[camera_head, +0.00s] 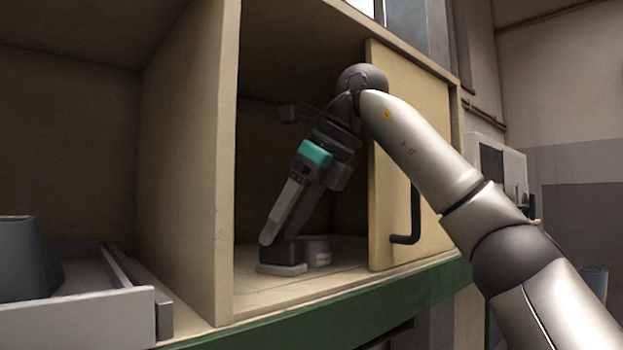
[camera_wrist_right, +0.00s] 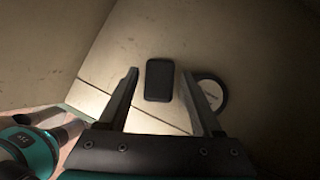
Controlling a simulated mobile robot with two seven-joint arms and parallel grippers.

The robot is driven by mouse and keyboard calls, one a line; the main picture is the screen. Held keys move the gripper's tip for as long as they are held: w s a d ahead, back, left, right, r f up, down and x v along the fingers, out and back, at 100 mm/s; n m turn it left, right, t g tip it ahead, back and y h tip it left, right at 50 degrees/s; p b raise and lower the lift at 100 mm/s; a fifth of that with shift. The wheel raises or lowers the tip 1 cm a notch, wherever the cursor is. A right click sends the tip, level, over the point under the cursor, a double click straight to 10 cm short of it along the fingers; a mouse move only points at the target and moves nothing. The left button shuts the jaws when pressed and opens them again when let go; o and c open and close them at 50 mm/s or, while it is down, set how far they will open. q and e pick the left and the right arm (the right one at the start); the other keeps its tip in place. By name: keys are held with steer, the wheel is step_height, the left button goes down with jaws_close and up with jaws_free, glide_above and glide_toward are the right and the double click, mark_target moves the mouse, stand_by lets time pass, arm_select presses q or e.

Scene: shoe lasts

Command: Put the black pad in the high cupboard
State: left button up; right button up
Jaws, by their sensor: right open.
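The black pad (camera_wrist_right: 159,80) is a small dark rectangle with rounded corners on the cupboard's shelf floor. In the right wrist view it lies between the two fingers of my right gripper (camera_wrist_right: 160,73), with a gap on each side. In the head view my right gripper (camera_head: 278,236) reaches down into the right-hand compartment of the high cupboard (camera_head: 228,130). Its fingers are spread just above a dark block with a pale base (camera_head: 288,253), which seems to be the pad. The fingers partly hide it. My left gripper is in neither view.
A round grey tin (camera_head: 319,251) stands close beside the pad; its pale top shows by the right finger (camera_wrist_right: 212,94). A door panel with a dark handle (camera_head: 405,215) covers the compartment's right part. A grey tray (camera_head: 75,322) is at the left.

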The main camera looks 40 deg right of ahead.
steer(key=v, duration=1)
steer(key=shift+s+r, duration=0.2)
